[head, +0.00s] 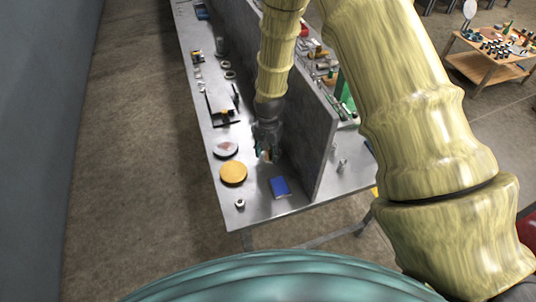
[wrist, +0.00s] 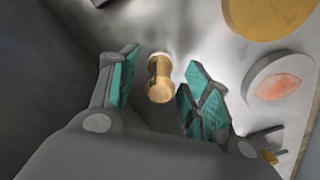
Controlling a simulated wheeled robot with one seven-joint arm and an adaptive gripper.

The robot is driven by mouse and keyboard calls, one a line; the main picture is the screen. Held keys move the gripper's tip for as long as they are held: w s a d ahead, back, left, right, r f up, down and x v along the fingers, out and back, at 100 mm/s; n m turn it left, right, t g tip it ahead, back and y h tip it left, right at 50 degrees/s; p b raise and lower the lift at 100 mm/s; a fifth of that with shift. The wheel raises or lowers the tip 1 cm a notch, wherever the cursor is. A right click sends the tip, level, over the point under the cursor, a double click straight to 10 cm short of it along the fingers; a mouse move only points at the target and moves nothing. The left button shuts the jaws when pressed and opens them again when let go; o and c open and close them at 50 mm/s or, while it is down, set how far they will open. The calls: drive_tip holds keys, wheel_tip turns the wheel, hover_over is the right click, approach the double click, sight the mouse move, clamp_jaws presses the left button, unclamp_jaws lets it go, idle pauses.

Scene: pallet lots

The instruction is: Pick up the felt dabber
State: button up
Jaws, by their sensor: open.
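In the wrist view a small tan, wood-coloured piece with a narrow waist (wrist: 160,78), which looks like the felt dabber, stands on the grey metal table. My gripper (wrist: 155,88) is open, with its teal-padded fingers on either side of the piece and a gap to each. Nothing is held. In the head view my gripper (head: 266,150) is low over the table beside the upright grey partition. The piece is mostly hidden there by the gripper.
A yellow disc (head: 233,173), a white dish with a reddish patch (head: 226,149) and a blue block (head: 280,187) lie near the gripper. A small nut-like ring (head: 240,203) sits near the table's corner. The tall grey partition (head: 312,150) stands close on the right.

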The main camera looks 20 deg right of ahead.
clamp_jaws()
drive_tip(key=shift+r, duration=0.15)
